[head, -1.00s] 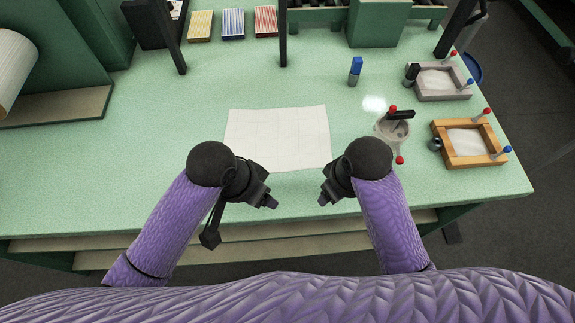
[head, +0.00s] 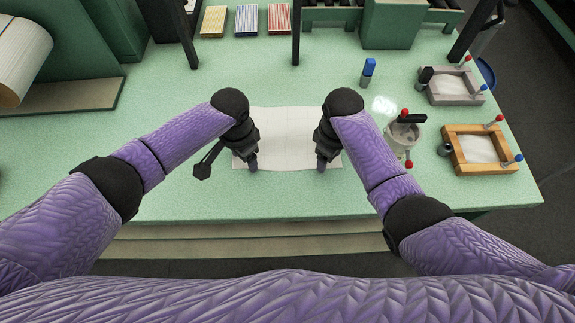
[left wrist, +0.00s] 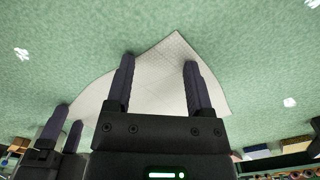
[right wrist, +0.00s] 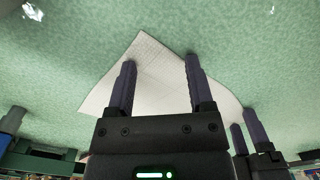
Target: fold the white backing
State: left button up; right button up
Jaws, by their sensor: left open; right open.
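The white backing (head: 287,130) lies flat and unfolded on the green table, with a faint grid on it. Its front corners sit under my two grippers. My left gripper (head: 252,166) is open over the front left corner; in the left wrist view its fingers (left wrist: 160,80) straddle the backing (left wrist: 160,88) near a corner. My right gripper (head: 322,164) is open over the front right corner; in the right wrist view its fingers (right wrist: 158,82) straddle the backing (right wrist: 155,70). Both are empty. I cannot tell whether the fingertips touch the backing.
A wooden frame (head: 449,150) and a grey frame (head: 432,98) stand at the right. Dark posts rise at the back. The table in front is clear.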

pick_arm(q)
jog(key=shift+f, duration=0.15)
pick_arm(e)
jog(key=shift+f, duration=0.15)
pick_arm(q)
jog(key=shift+s, duration=0.1)
grip_shut()
pick_arm(e)
jog(key=shift+s, duration=0.1)
grip_shut()
